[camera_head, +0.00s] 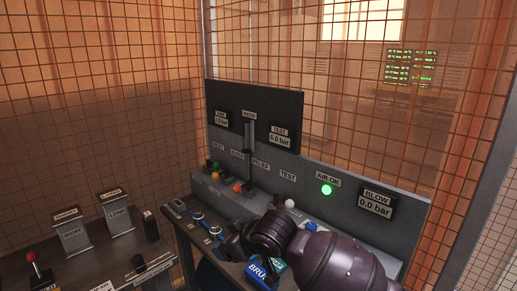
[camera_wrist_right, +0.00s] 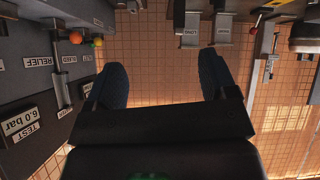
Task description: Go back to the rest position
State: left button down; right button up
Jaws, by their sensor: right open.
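My right gripper (camera_wrist_right: 162,82) shows in the right wrist view with its two dark blue fingers spread wide and nothing between them. In the head view my dark right arm comes in from the bottom right and reaches over the bench in front of the panel; its fingertips cannot be made out there. The grey control panel (camera_head: 342,207) stands behind the arm and shows at the left of the wrist view (camera_wrist_right: 40,80). My left gripper is in neither view.
A green AIR OK lamp (camera_head: 326,190) is lit. The BLOW display (camera_head: 377,202) reads 0.0 bar and the TEST display (camera_head: 282,137) 6.0 bar. SHORT (camera_head: 73,235) and LONG (camera_head: 118,213) holders stand left, near a red-knobbed lever (camera_head: 32,258). Mesh fencing (camera_head: 100,90) stands behind.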

jog(key=s+d+f+m+t+h, duration=0.1)
jog(key=s+d+f+m+t, duration=0.15)
jog(key=d, duration=0.45)
jog(key=s+d+f+m+t+h, duration=0.1)
jog(key=s+d+f+m+t, duration=0.2)
jog(key=d, duration=0.4)
jog(key=s+d+f+m+t+h, duration=0.1)
jog(key=s+d+f+t, duration=0.2)
jog(key=d, duration=0.5)
jog(key=s+d+f+m+g+h, duration=0.2)
jog(key=s+d+f, duration=0.4)
jog(key=s+f, duration=0.2)
jog(key=s+d+f+m+g+h, duration=0.1)
jog(key=s+d+f+g+h, duration=0.1)
jog(key=s+d+f, duration=0.4)
jog(key=s+f, duration=0.2)
jog(key=s, duration=0.3)
jog(key=shift+s+f+m+h, duration=0.3)
jog(key=shift+s+f+m, duration=0.05)
